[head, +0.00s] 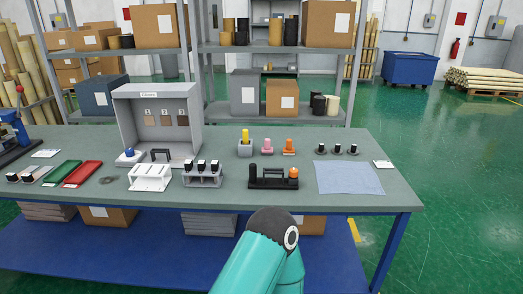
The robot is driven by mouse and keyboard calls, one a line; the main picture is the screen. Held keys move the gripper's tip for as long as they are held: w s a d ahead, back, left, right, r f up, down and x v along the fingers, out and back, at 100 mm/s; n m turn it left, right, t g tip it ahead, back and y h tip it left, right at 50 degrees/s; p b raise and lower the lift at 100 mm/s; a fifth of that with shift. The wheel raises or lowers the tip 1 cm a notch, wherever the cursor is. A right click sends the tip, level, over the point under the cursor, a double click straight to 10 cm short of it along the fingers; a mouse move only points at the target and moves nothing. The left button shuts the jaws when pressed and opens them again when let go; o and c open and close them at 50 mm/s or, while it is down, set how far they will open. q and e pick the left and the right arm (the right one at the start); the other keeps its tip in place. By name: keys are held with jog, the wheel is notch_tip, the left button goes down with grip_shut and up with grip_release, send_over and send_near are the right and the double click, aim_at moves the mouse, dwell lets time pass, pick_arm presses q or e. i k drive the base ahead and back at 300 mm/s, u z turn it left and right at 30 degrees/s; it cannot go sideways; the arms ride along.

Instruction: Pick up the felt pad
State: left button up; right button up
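A small flat grey round piece (107,180), possibly the felt pad, lies on the workbench (225,188) just right of the red tray; it is too small to tell its material. A pale blue-grey flat sheet (349,178), which looks like a cloth, lies near the right end of the bench. I cannot tell for certain which one is the felt pad. A teal arm link of mine shows at the bottom middle, in front of the bench. Neither of my grippers is in view.
A green tray (58,173) and a red tray (82,173) lie at left. A light grey booth (120,108) stands behind a white rack (151,177) and a grey rack (203,175). A black holder (273,182) stands mid-bench. Coloured pieces and small black-topped items stand behind.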

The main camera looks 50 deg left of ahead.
aim_at(289, 150)
jog(key=u, duration=0.6)
jog(key=i, duration=1)
